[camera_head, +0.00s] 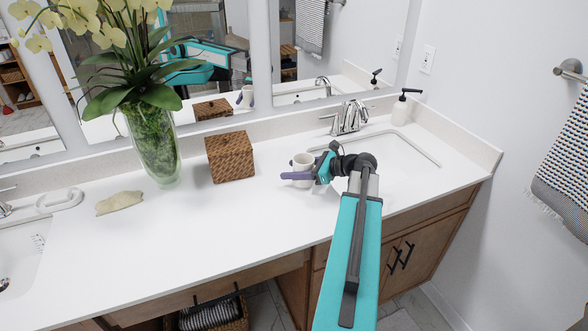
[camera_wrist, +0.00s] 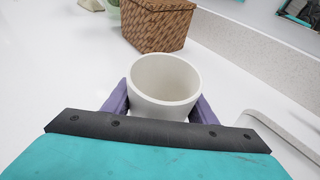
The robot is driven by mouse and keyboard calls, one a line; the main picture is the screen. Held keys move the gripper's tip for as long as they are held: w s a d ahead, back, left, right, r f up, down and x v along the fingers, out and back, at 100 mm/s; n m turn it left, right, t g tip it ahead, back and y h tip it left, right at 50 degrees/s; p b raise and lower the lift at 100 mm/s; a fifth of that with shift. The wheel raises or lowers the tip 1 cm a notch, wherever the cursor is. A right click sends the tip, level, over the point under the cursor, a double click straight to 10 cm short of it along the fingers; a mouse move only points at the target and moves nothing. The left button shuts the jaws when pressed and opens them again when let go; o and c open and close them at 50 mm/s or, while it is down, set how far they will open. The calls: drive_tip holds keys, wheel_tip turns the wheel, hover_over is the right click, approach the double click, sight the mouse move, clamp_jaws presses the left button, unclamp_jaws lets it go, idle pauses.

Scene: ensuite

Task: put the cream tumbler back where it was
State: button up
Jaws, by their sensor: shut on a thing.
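The cream tumbler (camera_head: 303,162) is upright over the white counter, just left of the right sink. It also shows in the wrist view (camera_wrist: 164,85), with its open mouth up and empty as far as I can see. My gripper (camera_head: 302,178) is shut on the tumbler, with one purple finger on each side of it; the fingers show in the wrist view too (camera_wrist: 160,108). I cannot tell whether the tumbler's base touches the counter.
A woven brown box (camera_head: 230,157) stands behind and left of the tumbler. Further left are a glass vase of orchids (camera_head: 155,145) and a beige cloth-like object (camera_head: 119,202). A faucet (camera_head: 350,117) and soap dispenser (camera_head: 400,108) stand behind the right sink (camera_head: 405,148). The counter's front middle (camera_head: 190,255) is clear.

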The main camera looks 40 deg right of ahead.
drive_tip(key=shift+f, duration=0.15)
drive_tip(key=o, duration=1.6)
drive_tip(key=shift+f, duration=0.1)
drive_tip(key=shift+r, duration=0.2)
drive_tip(key=b+v, duration=0.2)
drive_tip(key=v, duration=1)
drive_tip(key=shift+f, duration=0.1)
